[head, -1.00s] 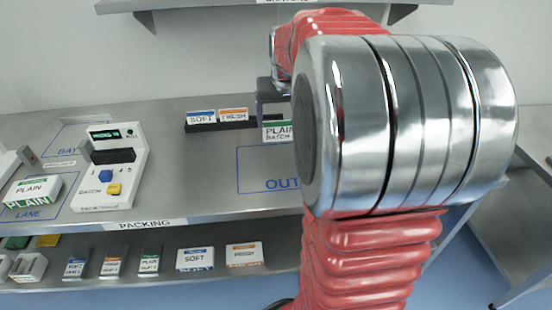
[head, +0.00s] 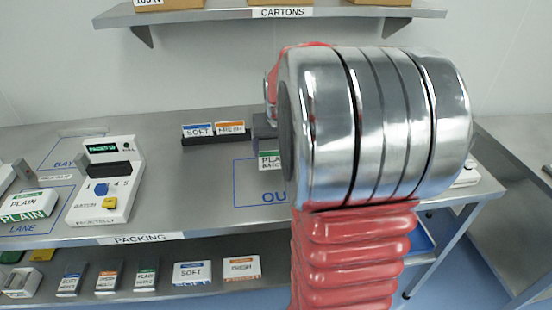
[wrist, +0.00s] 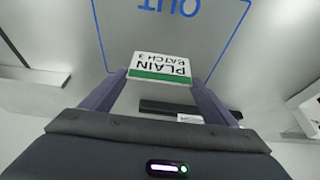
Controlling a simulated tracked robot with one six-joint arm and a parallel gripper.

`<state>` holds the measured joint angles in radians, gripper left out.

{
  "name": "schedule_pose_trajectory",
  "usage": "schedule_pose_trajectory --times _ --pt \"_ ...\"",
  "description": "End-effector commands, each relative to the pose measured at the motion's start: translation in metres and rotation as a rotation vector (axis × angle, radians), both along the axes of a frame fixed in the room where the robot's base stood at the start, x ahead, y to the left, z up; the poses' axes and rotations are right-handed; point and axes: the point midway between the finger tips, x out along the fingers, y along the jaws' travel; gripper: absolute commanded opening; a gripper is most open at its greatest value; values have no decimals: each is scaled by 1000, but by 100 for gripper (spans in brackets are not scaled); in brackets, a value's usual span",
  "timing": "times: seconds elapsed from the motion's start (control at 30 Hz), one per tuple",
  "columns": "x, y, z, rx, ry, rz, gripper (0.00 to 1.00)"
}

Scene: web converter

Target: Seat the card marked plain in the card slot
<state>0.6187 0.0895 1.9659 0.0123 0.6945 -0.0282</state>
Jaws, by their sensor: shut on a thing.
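The white card marked PLAIN (head: 269,161), with a green band, is held by my gripper (head: 266,130) above the bench near the OUT outline. In the wrist view the card (wrist: 160,68) sits between the two purple fingers of my gripper (wrist: 158,82), its lettering upside down. My arm hides the card's right part in the head view. The white machine (head: 125,200) at the left has a dark slot-like opening (head: 108,170), a lit display, and blue and yellow keys. The card is well to the right of it, apart from it.
A black rack (head: 215,139) holds a SOFT card (head: 198,130) and a FRESH card (head: 230,128) behind the held card. The lower shelf (head: 165,256) carries several packs. Bare bench lies between machine and OUT outline.

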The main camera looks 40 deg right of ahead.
Motion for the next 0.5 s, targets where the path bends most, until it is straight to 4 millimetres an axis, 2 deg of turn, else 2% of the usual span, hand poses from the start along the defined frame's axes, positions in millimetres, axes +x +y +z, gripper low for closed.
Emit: schedule_pose_trajectory --times 0.27,0.5 --pt "0 -1 -1 0 -1 -1 44" --pt "-1 0 -27 1 1 -1 44"
